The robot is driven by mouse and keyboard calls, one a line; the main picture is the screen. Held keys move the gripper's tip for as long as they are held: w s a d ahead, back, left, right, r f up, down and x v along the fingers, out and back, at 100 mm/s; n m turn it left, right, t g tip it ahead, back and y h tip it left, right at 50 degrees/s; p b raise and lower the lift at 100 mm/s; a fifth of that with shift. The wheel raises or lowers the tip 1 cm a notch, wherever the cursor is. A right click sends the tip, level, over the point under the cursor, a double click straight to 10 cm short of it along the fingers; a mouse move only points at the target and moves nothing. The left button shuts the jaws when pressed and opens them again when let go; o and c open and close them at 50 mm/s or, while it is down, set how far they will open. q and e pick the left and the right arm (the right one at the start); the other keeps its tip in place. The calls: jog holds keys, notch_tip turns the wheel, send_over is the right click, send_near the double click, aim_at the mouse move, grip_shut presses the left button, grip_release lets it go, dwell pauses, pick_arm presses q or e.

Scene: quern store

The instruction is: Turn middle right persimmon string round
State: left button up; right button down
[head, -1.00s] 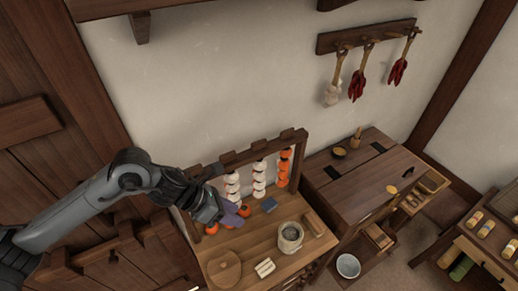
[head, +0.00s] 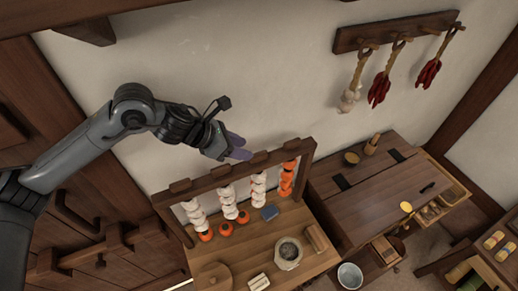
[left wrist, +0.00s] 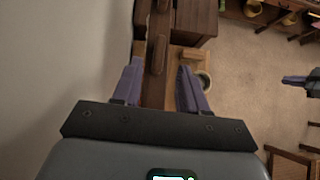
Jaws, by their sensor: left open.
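A wooden rack (head: 222,176) holds several hanging persimmon strings. The middle right persimmon string (head: 258,190) is pale from top to bottom. My left gripper (head: 240,149), with purple fingers, is open and empty above the rack's top rail, near the middle strings. In the left wrist view its fingers (left wrist: 158,80) are spread, with dark wood below between them. What looks like my right gripper (left wrist: 297,80) shows small at the right edge.
Orange fruits (head: 226,229) sit low by the rack. On the worktop are a blue block (head: 270,211), a stone pot (head: 288,252) and a round wooden board (head: 213,277). A dark-topped chest (head: 375,195) stands to the right. Dried peppers (head: 379,88) hang on the wall.

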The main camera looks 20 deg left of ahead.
aim_at(258, 153)
pick_arm(q)
jog(key=p+x, duration=0.1)
jog(key=x, duration=0.6)
jog(key=shift+w+d+p, duration=0.1)
jog(key=shift+p, duration=0.3)
pick_arm(e)
jog(key=shift+w+r, duration=0.25)
jog(key=shift+r, duration=1)
pick_arm(q)
grip_shut()
jog(key=shift+f+b, duration=0.2)
jog(key=shift+b, duration=0.25)
jog(key=shift+n+b, duration=0.3)
jog(key=shift+r, duration=0.15)
grip_release()
pick_arm(e)
jog(key=shift+f, duration=0.65)
pick_arm(q)
jog(key=shift+r, duration=0.1)
